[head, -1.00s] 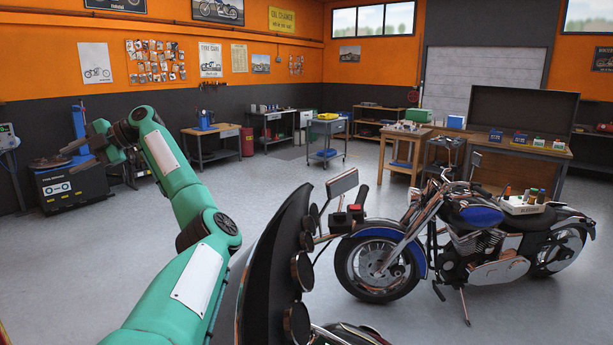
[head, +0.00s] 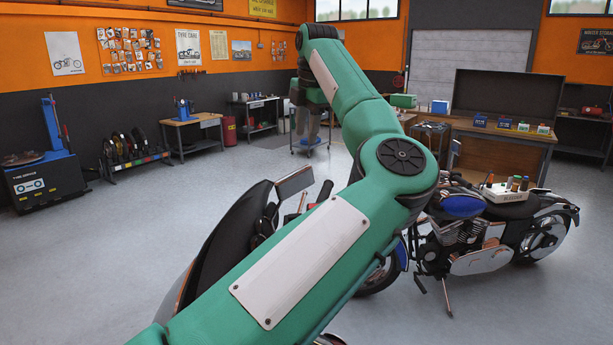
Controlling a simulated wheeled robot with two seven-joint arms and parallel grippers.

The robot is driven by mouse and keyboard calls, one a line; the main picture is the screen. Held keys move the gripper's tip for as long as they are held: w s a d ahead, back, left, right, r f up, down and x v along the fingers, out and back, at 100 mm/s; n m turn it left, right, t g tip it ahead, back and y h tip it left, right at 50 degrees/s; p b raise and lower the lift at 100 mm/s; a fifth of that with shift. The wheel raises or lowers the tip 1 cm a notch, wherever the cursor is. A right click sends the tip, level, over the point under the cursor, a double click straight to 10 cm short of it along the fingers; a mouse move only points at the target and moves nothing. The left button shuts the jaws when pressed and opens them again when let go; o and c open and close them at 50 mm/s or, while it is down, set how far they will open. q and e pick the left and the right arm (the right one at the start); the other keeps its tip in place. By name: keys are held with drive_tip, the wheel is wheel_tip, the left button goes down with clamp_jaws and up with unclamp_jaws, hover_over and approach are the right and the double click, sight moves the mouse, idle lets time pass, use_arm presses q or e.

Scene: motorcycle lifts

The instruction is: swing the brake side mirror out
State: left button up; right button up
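A mirror (head: 295,181) on a short stalk stands at the right handlebar of the near motorcycle, beside its dark windscreen (head: 228,245). A red switch (head: 311,206) shows close below it, on the side I take as the brake side. My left arm crosses the picture in front of the bike and hides much of the handlebar. My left gripper (head: 311,128) hangs fingers down, beyond and above the mirror and apart from it. It holds nothing that I can see; its finger gap is unclear. My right gripper is out of view.
A blue motorcycle (head: 462,207) stands to the right, partly behind my arm, with a white tray (head: 504,193) of bottles on its seat. The floor at left is clear.

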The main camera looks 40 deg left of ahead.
sight(302, 168)
use_arm(q)
drive_tip(key=p+x, duration=0.5)
drive_tip(key=x, duration=0.7)
drive_tip(key=shift+f, duration=0.25)
drive_tip(key=shift+w+a+f, duration=0.1)
drive_tip(key=shift+f, duration=0.5)
clamp_jaws()
